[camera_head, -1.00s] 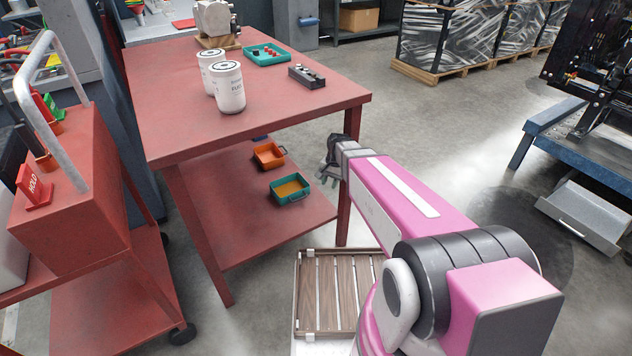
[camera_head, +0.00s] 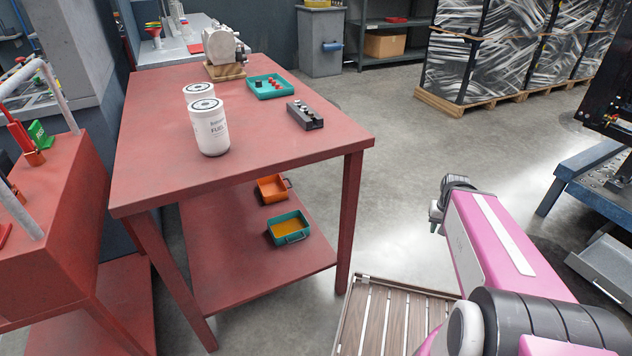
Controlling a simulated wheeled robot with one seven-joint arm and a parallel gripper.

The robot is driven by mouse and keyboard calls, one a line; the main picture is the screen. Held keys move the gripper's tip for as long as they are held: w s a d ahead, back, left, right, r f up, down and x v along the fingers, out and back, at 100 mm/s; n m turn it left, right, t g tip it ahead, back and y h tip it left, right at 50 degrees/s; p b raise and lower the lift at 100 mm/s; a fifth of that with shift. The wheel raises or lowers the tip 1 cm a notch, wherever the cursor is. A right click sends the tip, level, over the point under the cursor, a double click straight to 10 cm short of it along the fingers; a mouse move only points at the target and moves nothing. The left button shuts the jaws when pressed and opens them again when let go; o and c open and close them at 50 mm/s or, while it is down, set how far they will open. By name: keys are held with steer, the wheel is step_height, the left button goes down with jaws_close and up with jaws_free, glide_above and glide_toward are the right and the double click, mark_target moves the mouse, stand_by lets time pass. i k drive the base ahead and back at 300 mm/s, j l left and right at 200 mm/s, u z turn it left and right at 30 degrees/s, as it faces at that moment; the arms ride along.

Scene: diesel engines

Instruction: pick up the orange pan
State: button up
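The orange pan (camera_head: 273,188) is a small tray with a handle on its right side. It sits on the lower shelf of the red table (camera_head: 334,141), partly shaded by the tabletop. A teal pan (camera_head: 289,228) with a yellow-orange inside sits just in front of it on the same shelf. My gripper (camera_head: 436,217) is at the end of my pink arm, to the right of the table and well apart from the orange pan. Its fingers are small and seen from behind, so their opening is unclear. I see nothing held in it.
Two white filter canisters (camera_head: 209,128), a teal tray (camera_head: 268,87) and a dark block (camera_head: 305,115) stand on the tabletop. A front table leg (camera_head: 349,218) stands between my gripper and the shelf. A slatted wooden platform (camera_head: 385,318) lies below my arm. A red cart (camera_head: 60,230) stands left.

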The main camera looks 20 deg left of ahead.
mark_target(271, 188)
steer(key=i+l+z, duration=0.2)
steer(key=i+l, duration=0.15)
steer(key=i+l+z, duration=0.15)
steer(key=i, duration=0.25)
steer(key=i+l+z, duration=0.2)
steer(key=i+l, duration=0.15)
steer(key=i+j+u, duration=0.1)
steer(key=i+u, duration=0.75)
steer(key=i+l+u, duration=0.25)
steer(key=i+u, duration=0.15)
steer(key=i+j+u, duration=0.15)
steer(key=i+u, duration=0.5)
steer(key=u, duration=0.2)
steer(key=i+u, duration=0.45)
steer(key=i+l+u, duration=0.2)
steer(key=u, duration=0.2)
